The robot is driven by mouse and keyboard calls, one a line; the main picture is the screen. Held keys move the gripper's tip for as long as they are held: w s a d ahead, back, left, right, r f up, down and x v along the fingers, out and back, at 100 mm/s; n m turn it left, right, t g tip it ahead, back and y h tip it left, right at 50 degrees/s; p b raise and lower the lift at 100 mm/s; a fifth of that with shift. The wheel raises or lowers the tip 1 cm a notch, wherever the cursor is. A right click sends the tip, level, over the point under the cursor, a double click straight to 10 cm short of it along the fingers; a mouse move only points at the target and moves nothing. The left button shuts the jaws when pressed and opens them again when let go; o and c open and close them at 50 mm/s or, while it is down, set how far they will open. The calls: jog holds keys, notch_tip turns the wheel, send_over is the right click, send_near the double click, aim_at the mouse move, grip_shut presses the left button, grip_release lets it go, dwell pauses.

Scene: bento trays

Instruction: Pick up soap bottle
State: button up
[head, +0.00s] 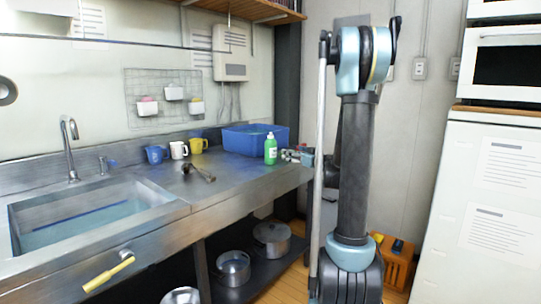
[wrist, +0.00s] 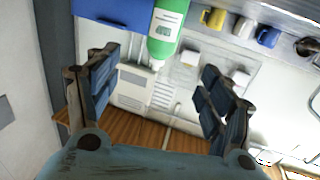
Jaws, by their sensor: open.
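The soap bottle (head: 270,149) is green with a white label. It stands upright on the metal counter, near its right end, in front of a blue tub. My gripper (head: 291,155) is just right of the bottle, at about its height. In the wrist view, where the scene appears upside down, my gripper (wrist: 157,66) is open, with fingers spread left and right. The bottle (wrist: 168,30) shows between and beyond the fingertips, with no visible contact. Its base is cut off by the frame's top edge.
The blue tub (head: 243,139) stands close behind the bottle. Blue, white and yellow mugs (head: 178,150) line the wall side further left. A dark utensil (head: 199,171) lies on the counter. The sink (head: 90,215) is at left. Pots (head: 271,238) sit on the lower shelf.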

aim_at(274, 147)
jog(key=x, duration=1.1)
jog(key=shift+w, duration=0.1)
jog(key=shift+a+f+x, duration=0.15)
jog(key=shift+x, duration=1.45)
jog(key=shift+a+f+x, duration=0.1)
jog(key=shift+a+x, duration=0.05)
jog(key=shift+x, duration=1.4)
jog(key=shift+s, duration=0.25)
jog(key=c, duration=1.4)
jog(key=shift+r, duration=0.1)
